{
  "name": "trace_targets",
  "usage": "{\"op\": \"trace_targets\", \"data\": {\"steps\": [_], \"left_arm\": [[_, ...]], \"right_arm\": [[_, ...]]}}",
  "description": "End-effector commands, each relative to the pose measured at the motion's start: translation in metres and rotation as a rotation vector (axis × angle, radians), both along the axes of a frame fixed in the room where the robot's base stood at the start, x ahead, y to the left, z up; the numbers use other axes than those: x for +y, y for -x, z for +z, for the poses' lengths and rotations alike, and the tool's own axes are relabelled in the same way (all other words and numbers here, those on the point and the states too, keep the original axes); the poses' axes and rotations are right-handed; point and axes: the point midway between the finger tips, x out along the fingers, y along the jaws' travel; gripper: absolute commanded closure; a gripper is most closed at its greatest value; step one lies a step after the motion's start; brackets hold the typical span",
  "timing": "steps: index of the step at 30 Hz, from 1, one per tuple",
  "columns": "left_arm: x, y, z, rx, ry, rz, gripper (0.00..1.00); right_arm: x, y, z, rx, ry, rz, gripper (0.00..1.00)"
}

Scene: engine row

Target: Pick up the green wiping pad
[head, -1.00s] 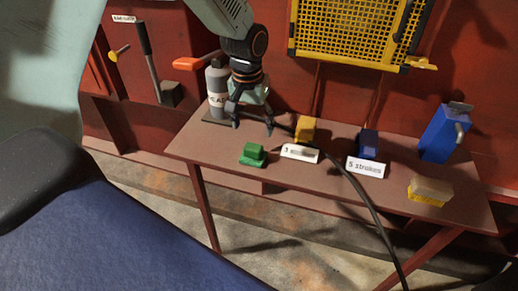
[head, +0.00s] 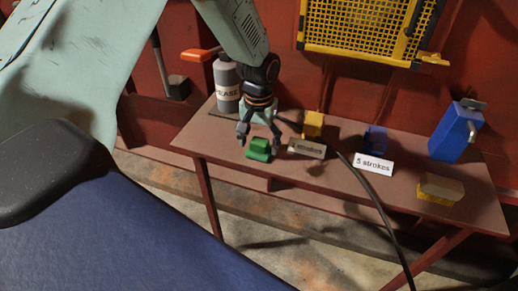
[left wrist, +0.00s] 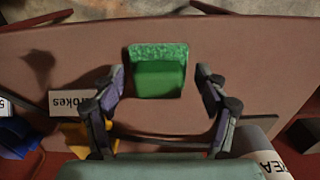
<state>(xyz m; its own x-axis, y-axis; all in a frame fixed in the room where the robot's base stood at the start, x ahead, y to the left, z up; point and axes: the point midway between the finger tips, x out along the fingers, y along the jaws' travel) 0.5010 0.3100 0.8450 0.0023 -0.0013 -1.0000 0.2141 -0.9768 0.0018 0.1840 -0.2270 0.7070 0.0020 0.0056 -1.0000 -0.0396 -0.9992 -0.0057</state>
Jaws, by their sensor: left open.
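The green wiping pad (head: 258,149) lies on the brown table near its front left edge. It is a green block on a mottled green base in the left wrist view (left wrist: 158,74). My left gripper (head: 259,141) is open just above and behind the pad. In the left wrist view its two fingers (left wrist: 160,77) stand on either side of the pad, apart from it, with the pad between their tips. My right gripper is not in view.
A grey grease bottle (head: 227,88) stands behind left. A black cable (head: 371,190) crosses the table.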

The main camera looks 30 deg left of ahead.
Motion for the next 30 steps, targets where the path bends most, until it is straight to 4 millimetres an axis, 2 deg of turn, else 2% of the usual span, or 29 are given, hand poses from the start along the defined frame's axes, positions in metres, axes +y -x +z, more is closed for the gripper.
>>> {"op": "trace_targets", "data": {"steps": [5,25,30], "left_arm": [[-0.0001,-0.0009,0.0006,0.0,0.0,0.0,0.27],[-0.0001,-0.0006,0.0007,0.0,0.0,0.0,0.84],[-0.0001,-0.0005,0.0006,0.0,0.0,0.0,0.85]], "right_arm": [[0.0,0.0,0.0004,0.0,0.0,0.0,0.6],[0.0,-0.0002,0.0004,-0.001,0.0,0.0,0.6],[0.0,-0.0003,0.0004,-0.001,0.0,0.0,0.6]]}}
